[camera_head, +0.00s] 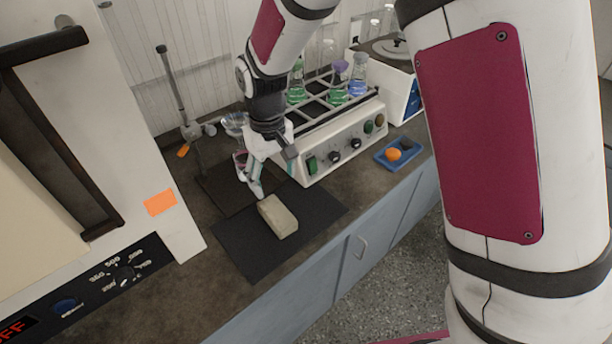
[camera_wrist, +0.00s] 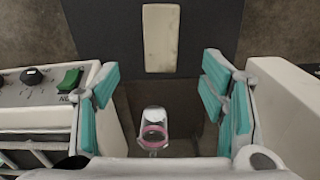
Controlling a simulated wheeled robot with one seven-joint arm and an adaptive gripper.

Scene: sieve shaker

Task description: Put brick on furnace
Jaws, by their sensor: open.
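The brick (camera_head: 278,216) is a pale beige block lying flat on a black mat (camera_head: 247,252) on the counter. In the wrist view the brick (camera_wrist: 160,38) lies upright in the picture at top centre, beyond the fingertips. My gripper (camera_head: 254,190) is just left of and behind the brick, apart from it.
A white shaker (camera_head: 340,145) with knobs and coloured flasks stands right of my gripper. A stand (camera_head: 180,100) and glassware (camera_wrist: 153,130) are behind and below it. A blue tray (camera_head: 398,150) holds an orange ball. The counter's front edge is close to the mat.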

